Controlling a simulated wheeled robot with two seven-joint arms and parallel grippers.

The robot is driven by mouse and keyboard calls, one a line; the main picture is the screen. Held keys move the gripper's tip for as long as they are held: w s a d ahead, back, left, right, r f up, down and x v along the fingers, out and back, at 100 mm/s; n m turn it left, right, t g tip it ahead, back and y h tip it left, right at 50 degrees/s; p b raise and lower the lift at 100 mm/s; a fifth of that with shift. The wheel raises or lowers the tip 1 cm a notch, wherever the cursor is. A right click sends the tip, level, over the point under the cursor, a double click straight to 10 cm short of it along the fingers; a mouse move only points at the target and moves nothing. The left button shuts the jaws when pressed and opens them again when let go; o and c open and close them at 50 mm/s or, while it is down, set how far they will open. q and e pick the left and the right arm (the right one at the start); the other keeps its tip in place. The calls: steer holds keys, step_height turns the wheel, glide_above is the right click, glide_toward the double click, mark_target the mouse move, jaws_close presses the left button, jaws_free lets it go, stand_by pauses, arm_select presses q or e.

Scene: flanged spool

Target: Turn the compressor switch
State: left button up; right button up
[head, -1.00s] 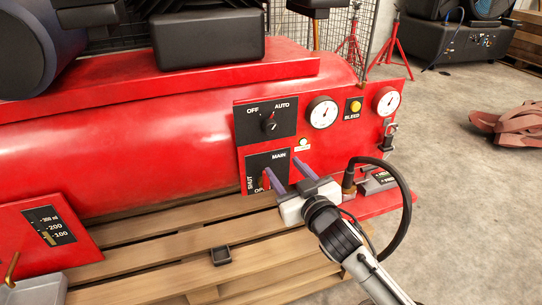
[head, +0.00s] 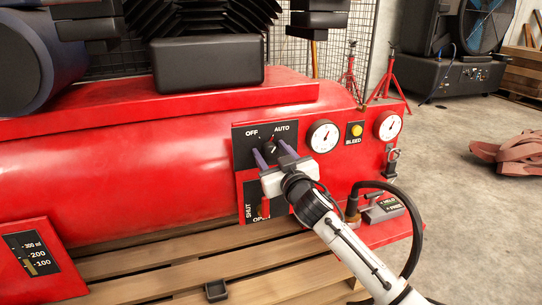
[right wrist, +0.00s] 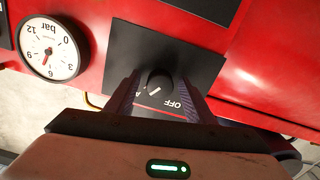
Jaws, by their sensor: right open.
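The compressor switch (head: 272,149) is a round black knob on a black plate marked OFF and AUTO, on the red compressor. In the right wrist view the knob (right wrist: 158,84) shows a white mark that appears slanted towards the AUTO side, whose label is mostly hidden. My right gripper (head: 269,154) is open in front of the plate, with one purple finger on each side of the knob. In the right wrist view its fingers (right wrist: 160,88) stand apart around the knob; I cannot tell whether they touch it. My left gripper is out of view.
Gauges (head: 323,136) and a yellow BLEED button (head: 356,130) sit to the right. A black hose (head: 405,205) curves beside my right arm. A wooden pallet (head: 170,267) lies in front.

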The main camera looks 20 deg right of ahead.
steer(key=shift+w, duration=0.15)
steer(key=shift+c, duration=0.4)
steer(key=c, duration=1)
